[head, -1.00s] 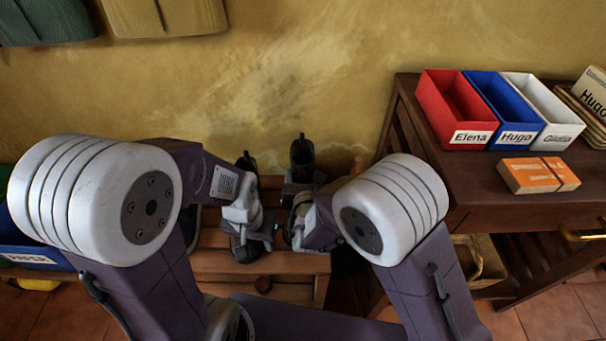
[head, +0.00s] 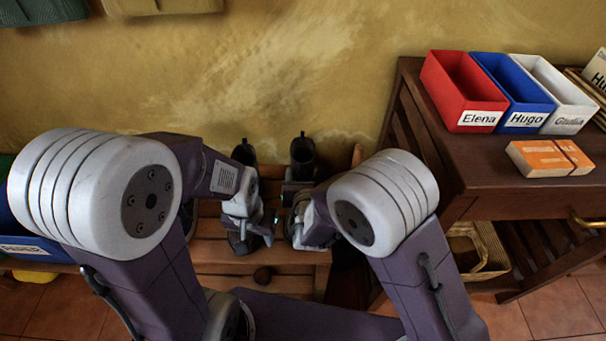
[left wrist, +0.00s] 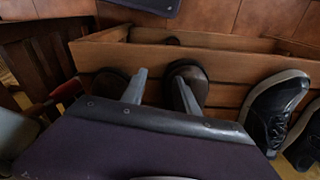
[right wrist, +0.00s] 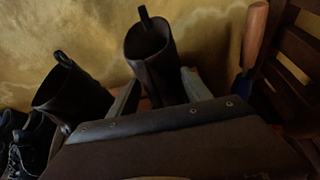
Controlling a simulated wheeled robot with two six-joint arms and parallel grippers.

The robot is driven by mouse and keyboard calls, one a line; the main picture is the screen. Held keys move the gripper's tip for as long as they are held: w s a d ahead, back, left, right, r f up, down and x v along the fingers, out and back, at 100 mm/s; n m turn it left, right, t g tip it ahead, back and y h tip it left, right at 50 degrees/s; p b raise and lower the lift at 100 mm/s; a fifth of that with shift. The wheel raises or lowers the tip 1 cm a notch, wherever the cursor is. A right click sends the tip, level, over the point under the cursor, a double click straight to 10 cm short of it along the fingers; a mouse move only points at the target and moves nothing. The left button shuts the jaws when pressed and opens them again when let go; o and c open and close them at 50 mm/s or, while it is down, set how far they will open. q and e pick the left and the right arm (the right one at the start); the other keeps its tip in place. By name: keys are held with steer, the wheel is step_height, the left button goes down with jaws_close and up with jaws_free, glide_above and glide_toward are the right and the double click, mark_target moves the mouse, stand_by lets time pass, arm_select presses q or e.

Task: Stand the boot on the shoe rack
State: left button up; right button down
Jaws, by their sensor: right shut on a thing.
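Two dark boots stand upright side by side over the wooden shoe rack (head: 215,254). The right boot (head: 303,152) is between the fingers of my right gripper (head: 300,222), which is shut on it; the right wrist view shows its open shaft (right wrist: 150,45). I cannot tell whether its sole touches the slats. The left boot (head: 244,153) stands beside it, also in the right wrist view (right wrist: 75,90). My left gripper (head: 262,228) is low in front of the left boot. Its fingers (left wrist: 160,88) are apart in the left wrist view, near both toes.
Dark sneakers (left wrist: 272,108) sit on the rack beside the left boot. A dark side table (head: 480,190) stands close on the right, with red (head: 470,88), blue and white bins and an orange box (head: 550,157). A wooden-handled tool (right wrist: 254,35) is near the right boot.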

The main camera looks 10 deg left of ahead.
arm_select(q)
steer(key=shift+f, duration=0.2)
arm_select(e)
steer(key=shift+f, duration=0.15)
steer(key=shift+c, duration=1.9)
jaws_free()
steer(key=shift+s, duration=0.1)
steer(key=p+v, duration=0.3)
steer(key=v, duration=0.5)
steer(key=shift+s+d, duration=0.1)
steer(key=shift+s, duration=0.3)
arm_select(q)
step_height(320, 180, up, 4)
steer(key=shift+f, duration=0.25)
